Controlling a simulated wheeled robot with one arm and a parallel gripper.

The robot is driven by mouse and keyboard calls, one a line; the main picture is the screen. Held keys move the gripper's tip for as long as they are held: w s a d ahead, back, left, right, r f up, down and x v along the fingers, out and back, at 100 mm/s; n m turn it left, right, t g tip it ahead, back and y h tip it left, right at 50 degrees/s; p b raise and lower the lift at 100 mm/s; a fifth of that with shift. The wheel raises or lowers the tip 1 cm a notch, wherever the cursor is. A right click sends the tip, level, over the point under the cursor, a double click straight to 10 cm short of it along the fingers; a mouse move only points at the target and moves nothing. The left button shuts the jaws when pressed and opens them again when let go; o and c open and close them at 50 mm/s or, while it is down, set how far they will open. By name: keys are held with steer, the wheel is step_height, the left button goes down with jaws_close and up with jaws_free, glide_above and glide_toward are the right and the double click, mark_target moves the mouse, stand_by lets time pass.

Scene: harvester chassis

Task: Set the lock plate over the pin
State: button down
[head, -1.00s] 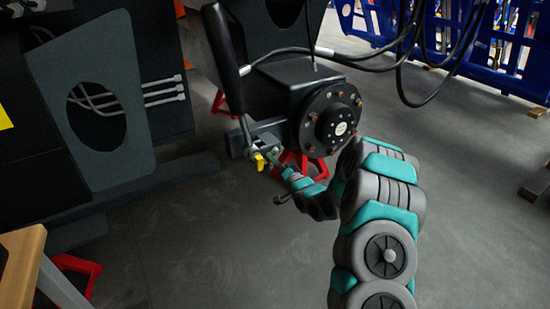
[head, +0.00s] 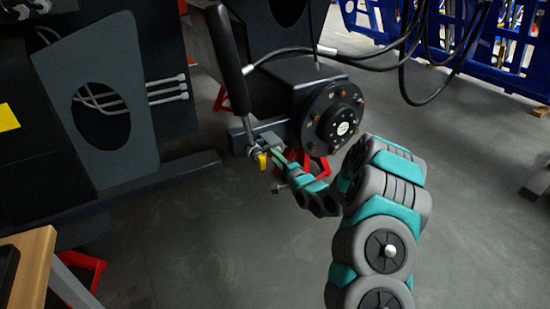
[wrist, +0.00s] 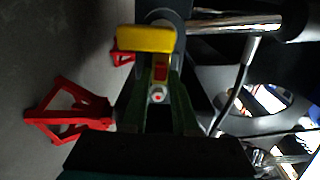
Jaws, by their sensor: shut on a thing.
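My gripper (wrist: 158,72) is shut on a small part with a red face and a light round end (wrist: 157,95), probably the lock plate or a piece of it. A yellow bar-shaped piece (wrist: 145,38) lies just beyond the fingertips, across the rod's eye; I cannot tell whether it joins the held part. In the head view the yellow piece (head: 262,161) hangs at the grey bracket (head: 266,141) under the cylinder rod, and my gripper (head: 281,158) reaches it from the lower right. The pin is not clearly visible, so I cannot tell whether the plate is around it.
The black cylinder (head: 228,60) and its shiny rod (wrist: 235,23) stand above the bracket. The round hub (head: 333,118) is close on the right. A red stand (wrist: 70,110) shows below. Hoses (head: 405,50) hang at upper right. The floor in front is clear.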

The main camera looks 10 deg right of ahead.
stand_by(0.3)
steer(key=c, duration=0.8)
jaws_free()
steer(key=shift+c, duration=0.2)
steer(key=shift+s+d, duration=0.1)
steer(key=v, duration=0.7)
steer(key=shift+s+b, duration=0.25)
steer(key=shift+b, duration=0.2)
